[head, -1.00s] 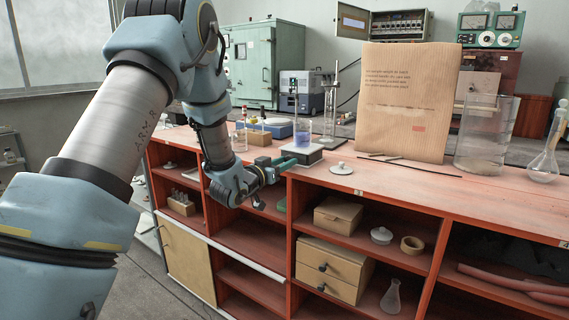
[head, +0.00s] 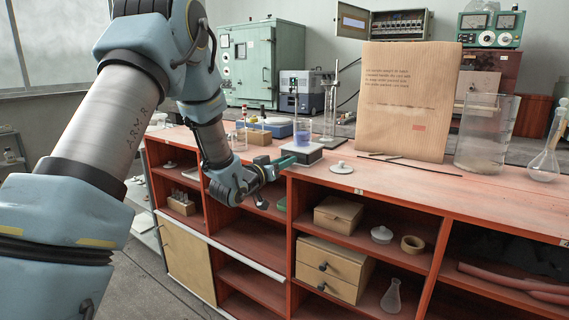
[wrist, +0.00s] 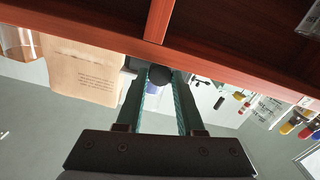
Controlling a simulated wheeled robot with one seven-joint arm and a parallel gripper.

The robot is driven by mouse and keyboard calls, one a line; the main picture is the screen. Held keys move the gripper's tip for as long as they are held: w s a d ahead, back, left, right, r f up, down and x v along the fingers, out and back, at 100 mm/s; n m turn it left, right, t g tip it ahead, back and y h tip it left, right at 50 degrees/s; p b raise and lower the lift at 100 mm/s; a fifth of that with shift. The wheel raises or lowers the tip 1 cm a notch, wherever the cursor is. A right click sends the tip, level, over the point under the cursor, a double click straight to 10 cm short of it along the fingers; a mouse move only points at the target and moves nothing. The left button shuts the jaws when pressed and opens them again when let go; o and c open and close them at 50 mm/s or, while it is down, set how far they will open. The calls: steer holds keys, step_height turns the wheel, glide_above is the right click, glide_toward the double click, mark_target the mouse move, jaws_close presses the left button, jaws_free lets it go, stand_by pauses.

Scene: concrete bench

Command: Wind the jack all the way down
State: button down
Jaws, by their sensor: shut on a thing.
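The jack (head: 304,154) stands near the bench's front edge in the head view, with a pale top plate and a dark body below. A glass beaker with blue liquid (head: 303,133) stands upright on it. My gripper (head: 286,162) reaches the jack's front from the left, at the bench edge. In the wrist view my gripper (wrist: 160,78) has its two teal fingers on either side of a round black knob (wrist: 160,74), shut on it. The knob is hidden in the head view, and most of the jack is hidden in the wrist view.
A clamp stand (head: 331,115) is close behind the jack, and a white lid (head: 341,168) lies to its right. A large brown paper-like board (head: 405,105) and a glass cylinder (head: 487,138) stand further right. The red bench edge (wrist: 220,68) is close to the fingers.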

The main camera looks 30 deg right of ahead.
steer(key=shift+n, duration=2.2)
steer(key=c, duration=0.5)
jaws_free()
steer(key=shift+f, duration=0.1)
